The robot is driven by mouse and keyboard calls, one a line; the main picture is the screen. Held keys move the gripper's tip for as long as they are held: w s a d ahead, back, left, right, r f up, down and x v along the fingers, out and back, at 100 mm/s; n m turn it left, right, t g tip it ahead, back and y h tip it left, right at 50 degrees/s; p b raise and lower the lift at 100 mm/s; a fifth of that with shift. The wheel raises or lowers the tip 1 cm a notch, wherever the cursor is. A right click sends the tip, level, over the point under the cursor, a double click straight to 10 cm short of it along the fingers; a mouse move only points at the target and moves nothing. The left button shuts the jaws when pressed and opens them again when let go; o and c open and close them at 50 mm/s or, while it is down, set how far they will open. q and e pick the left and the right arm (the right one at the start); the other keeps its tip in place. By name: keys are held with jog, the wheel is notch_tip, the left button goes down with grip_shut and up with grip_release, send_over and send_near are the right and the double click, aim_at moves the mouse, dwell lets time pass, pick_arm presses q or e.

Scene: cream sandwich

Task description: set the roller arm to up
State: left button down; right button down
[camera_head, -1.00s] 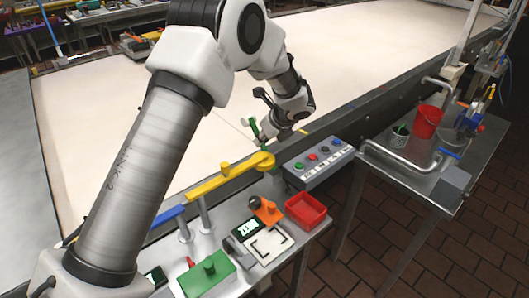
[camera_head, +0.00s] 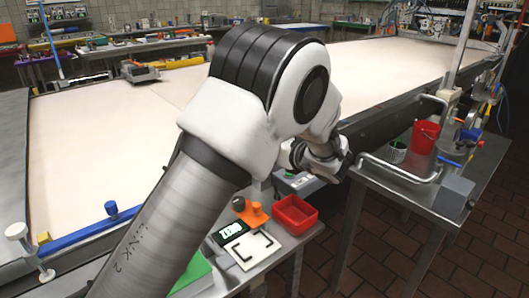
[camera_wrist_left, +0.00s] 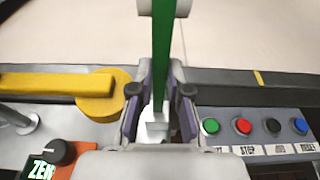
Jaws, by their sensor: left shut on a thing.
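The roller arm appears to be the green bar (camera_wrist_left: 162,50) standing upright in the left wrist view, with a pale round end at its top. My left gripper (camera_wrist_left: 160,98) is shut on its lower part, just above a white block (camera_wrist_left: 155,128). In the head view my left wrist (camera_head: 320,160) is over the button box, and my own arm hides the fingers and the green bar. My right gripper is in neither view.
A yellow arm with a round hub (camera_wrist_left: 100,95) lies left of the gripper; the button box (camera_wrist_left: 258,128) is at right. The pale belt (camera_head: 110,130) is mostly clear.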

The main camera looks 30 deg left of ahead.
pick_arm(q)
jog(key=shift+d+r, duration=0.1)
jog(key=shift+r, duration=0.1)
dwell(0.3)
jog(key=c, duration=1.1)
grip_release()
jog(key=shift+f, duration=0.1)
jog(key=shift+d, duration=0.1)
